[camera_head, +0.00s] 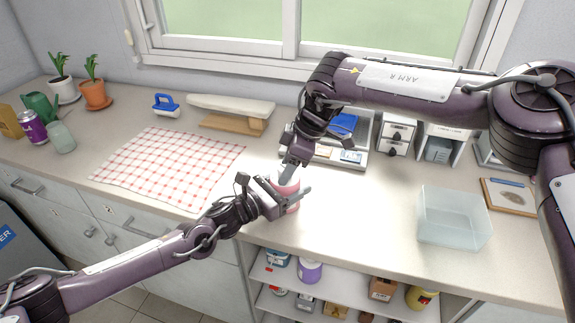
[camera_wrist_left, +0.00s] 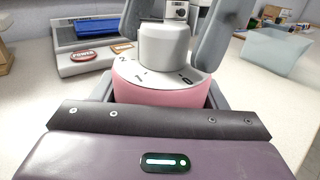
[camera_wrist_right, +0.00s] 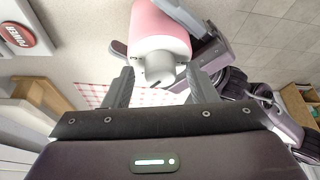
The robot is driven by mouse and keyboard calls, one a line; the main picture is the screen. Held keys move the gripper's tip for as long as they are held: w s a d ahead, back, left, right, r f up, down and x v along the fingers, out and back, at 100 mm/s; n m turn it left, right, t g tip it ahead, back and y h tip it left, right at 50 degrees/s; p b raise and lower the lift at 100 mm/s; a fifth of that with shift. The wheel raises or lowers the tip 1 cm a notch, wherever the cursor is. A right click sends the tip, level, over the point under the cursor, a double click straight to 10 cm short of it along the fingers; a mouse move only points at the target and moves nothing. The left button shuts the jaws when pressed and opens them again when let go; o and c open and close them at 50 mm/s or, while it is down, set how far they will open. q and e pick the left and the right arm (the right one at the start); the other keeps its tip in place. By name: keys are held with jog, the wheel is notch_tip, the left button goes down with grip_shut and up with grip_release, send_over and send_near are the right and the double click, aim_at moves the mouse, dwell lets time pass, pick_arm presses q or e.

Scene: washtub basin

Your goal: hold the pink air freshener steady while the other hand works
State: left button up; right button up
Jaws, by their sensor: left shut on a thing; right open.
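The pink air freshener (camera_head: 293,207) stands upright on the counter, mostly hidden by my grippers in the head view. The left wrist view shows its pink body (camera_wrist_left: 160,92) with a white numbered dial and a round white knob (camera_wrist_left: 164,45) on top. My left gripper (camera_head: 289,194) is shut around the pink body from the side. My right gripper (camera_head: 291,164) points down from above, open. In the right wrist view the white knob (camera_wrist_right: 158,68) lies between and just beyond the right fingertips (camera_wrist_right: 160,80), with visible space on both sides.
Behind stands a grey device with a blue top (camera_head: 344,123) and a red POWER button (camera_wrist_left: 83,56). A translucent tub (camera_head: 453,218) is at right. A checkered cloth (camera_head: 165,165) lies at left. The counter between freshener and tub is clear. Open shelves (camera_head: 335,302) are below the front edge.

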jog(key=shift+f, duration=0.1)
jog(key=c, duration=1)
jog(key=n+g, duration=0.1)
jog(key=n, duration=0.2)
jog(key=shift+w+n+g, duration=0.15)
jog(key=shift+n+g, duration=0.15)
jog(key=shift+w+n+g+h, duration=0.1)
jog(key=shift+n+g+h, duration=0.35)
jog(key=shift+n, duration=1.35)
jog(key=o, duration=1)
